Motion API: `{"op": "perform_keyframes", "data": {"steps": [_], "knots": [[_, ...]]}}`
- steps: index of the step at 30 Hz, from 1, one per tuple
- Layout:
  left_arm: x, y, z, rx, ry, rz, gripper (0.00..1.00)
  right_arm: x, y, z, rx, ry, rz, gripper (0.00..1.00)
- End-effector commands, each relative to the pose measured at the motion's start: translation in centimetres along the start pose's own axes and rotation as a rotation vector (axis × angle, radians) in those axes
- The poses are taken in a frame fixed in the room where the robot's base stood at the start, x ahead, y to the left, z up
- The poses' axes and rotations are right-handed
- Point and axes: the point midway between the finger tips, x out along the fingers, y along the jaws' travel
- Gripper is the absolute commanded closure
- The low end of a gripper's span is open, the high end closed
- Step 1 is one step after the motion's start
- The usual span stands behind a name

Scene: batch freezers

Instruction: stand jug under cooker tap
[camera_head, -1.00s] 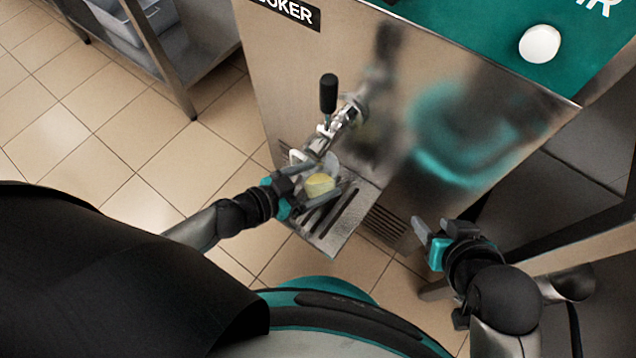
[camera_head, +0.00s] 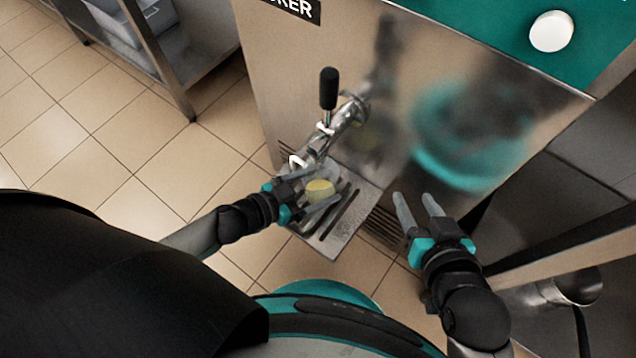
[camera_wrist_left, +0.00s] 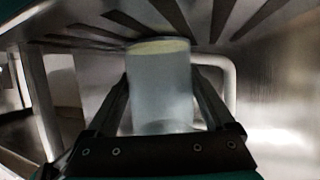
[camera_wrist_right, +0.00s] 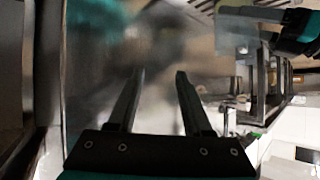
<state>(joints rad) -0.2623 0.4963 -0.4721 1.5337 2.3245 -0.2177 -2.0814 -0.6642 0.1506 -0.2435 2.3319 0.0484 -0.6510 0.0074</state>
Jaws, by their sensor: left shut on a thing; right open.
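The clear jug with pale yellow contents (camera_head: 319,189) is at the cooker's drip tray (camera_head: 347,232), below and in front of the steel tap (camera_head: 335,130) with its black lever. My left gripper (camera_head: 325,184) is shut around the jug, one finger on each side. In the left wrist view the jug (camera_wrist_left: 160,88) sits between the fingers, its yellow end close against the slotted tray. I cannot tell whether the spout is directly over the jug. My right gripper (camera_head: 417,198) is open and empty, right of the tray; its fingers show apart in the right wrist view (camera_wrist_right: 158,75).
The cooker's steel front (camera_head: 440,95) stands directly ahead, with a white knob (camera_head: 551,31) on its teal top. A steel table (camera_head: 225,60) with a grey bin is at the far left. Tiled floor (camera_head: 150,175) lies open at left. A steel frame (camera_head: 570,245) is at right.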

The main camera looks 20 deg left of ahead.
Motion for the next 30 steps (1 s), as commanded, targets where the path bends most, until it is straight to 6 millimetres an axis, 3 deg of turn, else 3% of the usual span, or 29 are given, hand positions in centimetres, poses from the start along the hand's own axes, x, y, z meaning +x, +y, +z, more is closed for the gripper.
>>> {"op": "perform_keyframes", "data": {"steps": [1,2,5,23,30], "knots": [[0.1,0.0,0.1,-0.001,0.001,0.000,0.80,0.1,-0.1,0.1,0.001,0.011,-0.004,0.50],[0.1,0.0,0.1,-0.001,0.001,0.000,0.12,0.1,-0.2,0.0,0.002,0.016,-0.005,0.50],[0.0,0.0,0.1,-0.001,0.000,0.000,0.00,0.1,-0.1,-0.1,0.002,0.014,-0.004,0.50],[-0.1,0.0,-0.3,-0.002,0.000,0.000,0.00,-0.3,0.5,-0.1,-0.004,-0.038,0.014,0.50],[-3.9,0.1,-0.2,-0.003,-0.003,-0.001,0.00,-1.3,1.8,0.7,-0.012,-0.172,0.051,0.50]]}}
